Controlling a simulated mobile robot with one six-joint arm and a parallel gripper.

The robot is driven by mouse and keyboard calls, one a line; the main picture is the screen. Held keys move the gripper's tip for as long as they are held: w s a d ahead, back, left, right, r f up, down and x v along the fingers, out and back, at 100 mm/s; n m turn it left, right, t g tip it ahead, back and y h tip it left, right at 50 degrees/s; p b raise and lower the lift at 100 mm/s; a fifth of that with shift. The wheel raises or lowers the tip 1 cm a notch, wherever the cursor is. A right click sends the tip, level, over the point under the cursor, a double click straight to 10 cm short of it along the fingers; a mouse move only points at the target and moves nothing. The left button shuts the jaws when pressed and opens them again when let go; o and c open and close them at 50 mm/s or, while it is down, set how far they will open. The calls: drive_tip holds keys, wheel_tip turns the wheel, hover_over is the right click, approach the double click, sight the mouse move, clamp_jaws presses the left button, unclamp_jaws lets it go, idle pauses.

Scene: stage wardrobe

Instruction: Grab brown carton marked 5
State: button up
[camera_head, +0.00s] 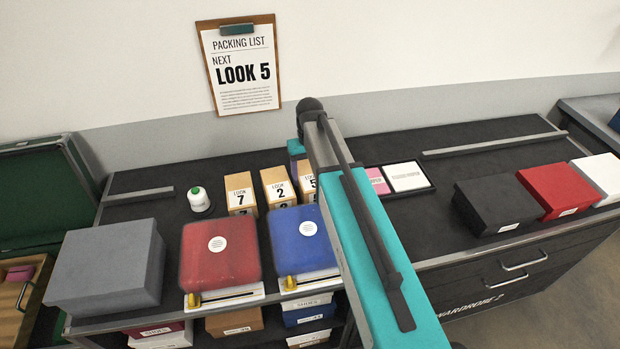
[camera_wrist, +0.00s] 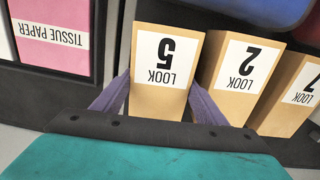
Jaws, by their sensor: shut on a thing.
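The brown carton marked 5 (camera_head: 309,186) stands at the back of the dark counter, at the right end of a row of cartons, partly hidden by my arm. In the wrist view the carton marked 5 (camera_wrist: 162,92) appears upside down, with a white LOOK 5 label. My gripper (camera_wrist: 158,97) has one finger on each side of it and is shut on it. The carton marked 2 (camera_head: 279,188) stands close beside it, and the carton marked 7 (camera_head: 240,194) is further left. In the head view my gripper is hidden behind my arm.
A red box (camera_head: 219,252) and a blue box (camera_head: 302,240) stand in front of the cartons. A white spool (camera_head: 199,199) is to the left. A black box (camera_head: 497,204) stands further right.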

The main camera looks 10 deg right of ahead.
sight(310, 173)
drive_tip(key=shift+r, duration=0.1)
drive_tip(key=shift+r+b, duration=1.4)
drive_tip(key=shift+r, duration=3.5)
drive_tip(key=shift+s, duration=0.1)
